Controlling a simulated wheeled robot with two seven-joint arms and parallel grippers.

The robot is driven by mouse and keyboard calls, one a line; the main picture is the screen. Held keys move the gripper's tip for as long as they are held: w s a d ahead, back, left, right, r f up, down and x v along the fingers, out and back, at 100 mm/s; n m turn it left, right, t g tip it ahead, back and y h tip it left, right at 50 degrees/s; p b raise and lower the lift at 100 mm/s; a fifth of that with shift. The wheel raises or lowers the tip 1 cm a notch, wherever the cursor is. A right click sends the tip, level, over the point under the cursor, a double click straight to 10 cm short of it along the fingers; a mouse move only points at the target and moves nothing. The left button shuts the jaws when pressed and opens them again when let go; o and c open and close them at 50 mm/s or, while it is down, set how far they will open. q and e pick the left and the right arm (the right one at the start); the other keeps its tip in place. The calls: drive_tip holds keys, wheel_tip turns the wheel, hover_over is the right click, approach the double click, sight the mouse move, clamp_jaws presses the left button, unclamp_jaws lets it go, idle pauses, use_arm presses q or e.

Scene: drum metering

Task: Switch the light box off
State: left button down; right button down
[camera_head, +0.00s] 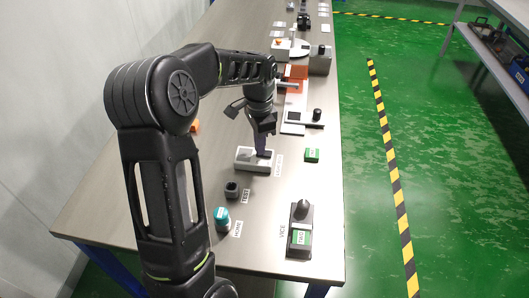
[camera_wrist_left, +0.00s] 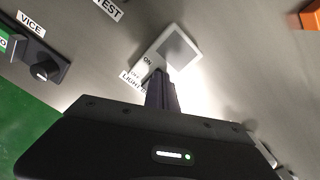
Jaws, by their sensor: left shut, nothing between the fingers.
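The light box (camera_head: 243,164) is a small white block on the bench in the head view, with a dark part (camera_head: 266,153) at its right end. In the left wrist view the light box (camera_wrist_left: 191,60) shows a plain grey panel (camera_wrist_left: 176,48) and ON and OFF marks beside the fingers. My left gripper (camera_head: 262,148) is shut and empty, pointing down at the dark end of the box. Its fingertips (camera_wrist_left: 157,75) hide the switch in the wrist view. I cannot tell whether they touch it. My right gripper is not in view.
Orange and grey fixtures (camera_head: 297,72) stand farther back.

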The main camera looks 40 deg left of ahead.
use_arm(q)
wheel_tip(320, 180, up, 7)
drive_tip(key=p, duration=0.5)
idle(0.8)
